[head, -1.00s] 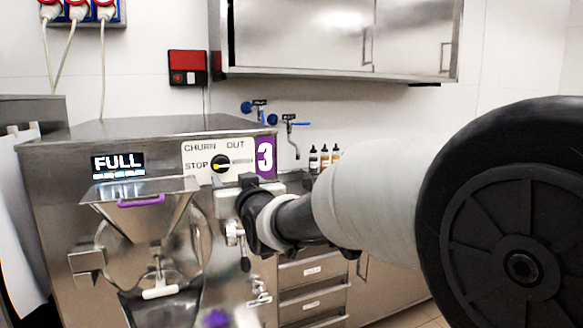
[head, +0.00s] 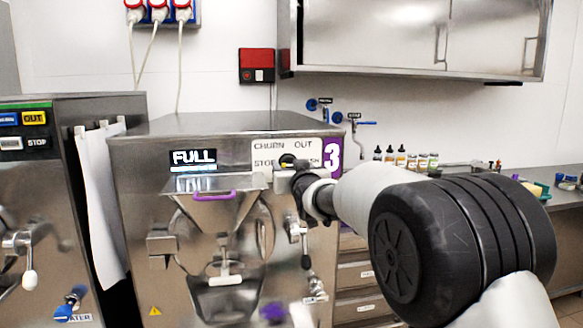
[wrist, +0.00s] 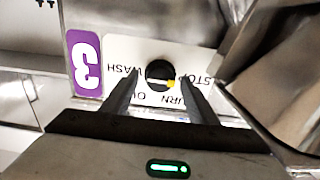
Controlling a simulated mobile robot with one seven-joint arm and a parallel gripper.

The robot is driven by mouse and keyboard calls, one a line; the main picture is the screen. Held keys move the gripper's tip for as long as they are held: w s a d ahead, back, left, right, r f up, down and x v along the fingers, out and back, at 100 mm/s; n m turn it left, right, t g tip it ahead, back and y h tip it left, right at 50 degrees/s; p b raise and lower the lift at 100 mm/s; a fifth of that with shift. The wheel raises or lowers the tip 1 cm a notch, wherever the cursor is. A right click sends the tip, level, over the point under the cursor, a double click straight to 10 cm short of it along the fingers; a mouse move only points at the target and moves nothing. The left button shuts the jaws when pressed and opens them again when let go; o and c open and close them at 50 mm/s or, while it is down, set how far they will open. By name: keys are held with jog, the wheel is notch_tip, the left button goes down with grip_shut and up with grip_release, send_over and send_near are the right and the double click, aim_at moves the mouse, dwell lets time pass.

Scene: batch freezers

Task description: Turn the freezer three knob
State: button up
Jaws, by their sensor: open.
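Freezer three (head: 130,150) is the steel machine with a purple "3" label and a "FULL" display. Its knob (wrist: 160,75) is black with a yellow mark, on a white plate (wrist: 120,50) lettered CHURN, OUT, STOP and WASH. In the head view the knob (head: 287,160) is partly hidden behind my gripper (head: 284,178). In the wrist view, which is upside down, my gripper (wrist: 154,95) is open. Its two fingers reach toward the plate on either side of the knob, with a gap around it. I cannot tell whether either finger touches it.
A hopper with a purple handle (head: 213,194) and a lever (head: 305,255) are on the freezer front below the plate. Another freezer (head: 40,180) stands at left. A wall cabinet (head: 390,40) hangs above. A counter with bottles (head: 400,156) is at right.

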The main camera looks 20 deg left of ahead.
jog(key=shift+c, duration=0.5)
jog(key=c, duration=1)
